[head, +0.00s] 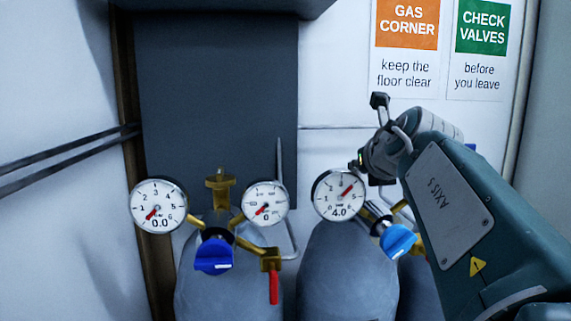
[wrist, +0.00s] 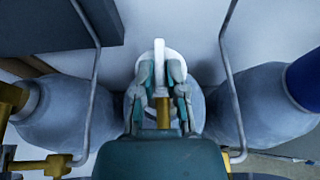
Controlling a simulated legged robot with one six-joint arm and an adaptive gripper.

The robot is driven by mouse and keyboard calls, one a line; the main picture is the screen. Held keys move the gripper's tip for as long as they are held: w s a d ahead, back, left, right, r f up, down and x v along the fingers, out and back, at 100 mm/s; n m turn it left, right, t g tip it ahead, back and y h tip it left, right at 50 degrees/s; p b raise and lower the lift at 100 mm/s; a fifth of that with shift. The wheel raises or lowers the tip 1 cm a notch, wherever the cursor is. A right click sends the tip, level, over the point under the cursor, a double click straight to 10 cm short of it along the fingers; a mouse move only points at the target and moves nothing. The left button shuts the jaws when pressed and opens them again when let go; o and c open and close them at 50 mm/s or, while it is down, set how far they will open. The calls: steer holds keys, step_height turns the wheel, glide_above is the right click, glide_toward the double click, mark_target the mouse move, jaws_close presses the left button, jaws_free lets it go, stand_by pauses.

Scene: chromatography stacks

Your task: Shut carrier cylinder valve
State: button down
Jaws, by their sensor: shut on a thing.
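In the wrist view my gripper (wrist: 161,72) is shut on a white valve handle (wrist: 159,48), a thin upright piece between the two fingers. A brass stem (wrist: 163,112) shows between the fingers, over the middle grey cylinder (wrist: 197,105). The fingers hide part of the handle and the cylinder top. In the head view my arm comes in from the right, and its fingers and the held handle cannot be made out. A round gauge (head: 339,195) beside the arm reads 4.0, with a blue regulator knob (head: 398,241) below right.
At left, another regulator has gauges at 0.0 (head: 158,206) and 0 (head: 265,203), a blue knob (head: 214,254) and a red lever (head: 273,287) pointing down. In the wrist view, cylinders stand close on the left (wrist: 70,108) and right (wrist: 255,100), with thin bent pipes (wrist: 232,90) between.

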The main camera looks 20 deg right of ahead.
steer(key=c, duration=0.7)
jaws_free()
step_height(320, 180, up, 10)
steer(key=shift+f, duration=0.1)
stand_by(0.4)
